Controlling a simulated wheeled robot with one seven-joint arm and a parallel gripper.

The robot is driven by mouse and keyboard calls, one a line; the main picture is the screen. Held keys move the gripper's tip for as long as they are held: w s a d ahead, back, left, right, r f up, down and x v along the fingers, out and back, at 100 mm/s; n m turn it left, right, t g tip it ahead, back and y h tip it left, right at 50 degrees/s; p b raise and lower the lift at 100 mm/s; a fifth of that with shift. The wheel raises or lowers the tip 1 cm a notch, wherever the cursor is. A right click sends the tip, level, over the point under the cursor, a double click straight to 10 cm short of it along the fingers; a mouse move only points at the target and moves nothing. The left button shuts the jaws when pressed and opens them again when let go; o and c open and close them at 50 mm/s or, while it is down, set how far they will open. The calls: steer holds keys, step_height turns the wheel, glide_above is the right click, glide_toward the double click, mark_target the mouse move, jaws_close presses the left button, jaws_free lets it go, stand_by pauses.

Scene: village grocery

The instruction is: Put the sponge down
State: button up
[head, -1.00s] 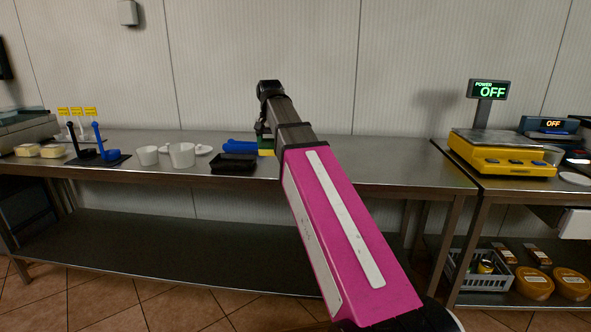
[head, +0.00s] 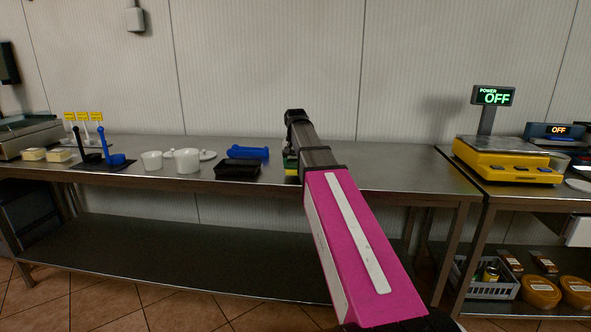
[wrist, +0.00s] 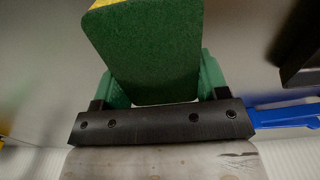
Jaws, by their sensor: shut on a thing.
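The sponge (wrist: 150,50), green on its broad face with a yellow edge, fills the upper middle of the wrist view. My gripper (wrist: 152,85) is shut on it, with a green finger on each side. In the head view only a small bit of yellow and green at the gripper (head: 291,163) shows to the left of my arm, and my arm hides the rest. The gripper is over the steel table (head: 385,177), right of the black tray. I cannot tell whether the sponge touches the table top.
A black tray (head: 238,169) and a blue-handled object (head: 248,152) lie left of my gripper. White cups (head: 187,161) and blue and black scoops (head: 104,148) stand further left. A yellow scale (head: 506,160) is on the right table. The table right of my arm is clear.

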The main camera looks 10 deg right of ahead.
mark_target(295, 161)
steer(key=shift+f, duration=0.95)
steer(key=shift+f, duration=0.1)
steer(key=o, duration=1.2)
step_height(295, 161, up, 12)
steer(key=shift+r, duration=0.15)
